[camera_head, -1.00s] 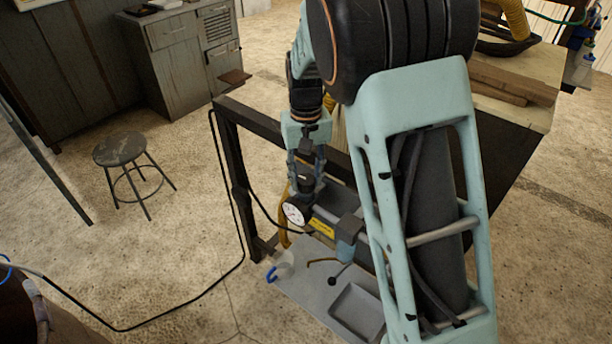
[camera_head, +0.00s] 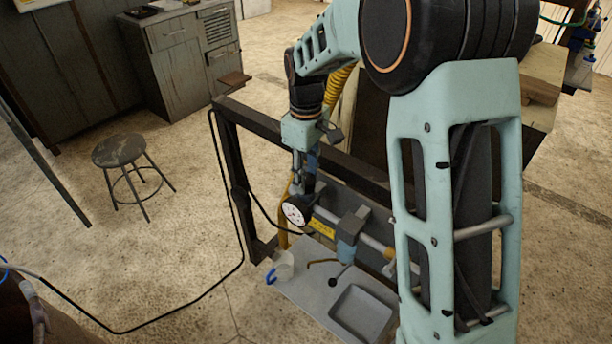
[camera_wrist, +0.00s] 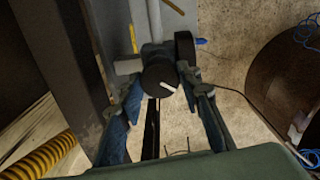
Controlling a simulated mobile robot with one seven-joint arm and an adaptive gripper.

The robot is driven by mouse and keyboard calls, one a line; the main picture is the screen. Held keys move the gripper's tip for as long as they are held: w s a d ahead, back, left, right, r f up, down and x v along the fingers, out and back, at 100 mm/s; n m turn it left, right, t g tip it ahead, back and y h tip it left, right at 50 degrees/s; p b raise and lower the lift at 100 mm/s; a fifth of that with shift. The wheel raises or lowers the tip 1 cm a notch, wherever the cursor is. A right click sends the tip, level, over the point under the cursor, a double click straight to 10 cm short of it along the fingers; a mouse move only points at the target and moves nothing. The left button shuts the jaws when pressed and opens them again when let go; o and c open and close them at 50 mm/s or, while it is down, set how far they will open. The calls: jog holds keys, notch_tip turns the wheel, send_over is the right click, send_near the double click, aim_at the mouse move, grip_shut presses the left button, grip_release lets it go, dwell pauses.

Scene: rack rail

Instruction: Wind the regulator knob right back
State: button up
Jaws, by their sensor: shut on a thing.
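The regulator knob (camera_wrist: 159,77) is a round black cap with a white index line in the wrist view. The line slants down to the right. My gripper (camera_wrist: 160,84) is shut on the knob, with one blue finger on each side of it. In the head view my gripper (camera_head: 304,180) reaches down onto the regulator from above, and its fingers largely hide the knob. The white-faced gauge (camera_head: 296,211) sits just below the fingers on the front of the regulator. Its needle is too small to read.
A dark rack frame (camera_head: 232,160) stands left of and behind the regulator. A pipe with a blue-grey bowl (camera_head: 347,250) runs to the right. Below are a grey shelf with a tray (camera_head: 362,312) and a clear cup (camera_head: 281,266). A stool (camera_head: 120,150) stands apart at left.

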jog(key=n, duration=0.4)
jog(key=shift+n+p, duration=0.55)
jog(key=shift+n, duration=1.05)
jog(key=o, duration=1.2)
jog(key=shift+c, duration=0.2)
notch_tip(320, 180, up, 12)
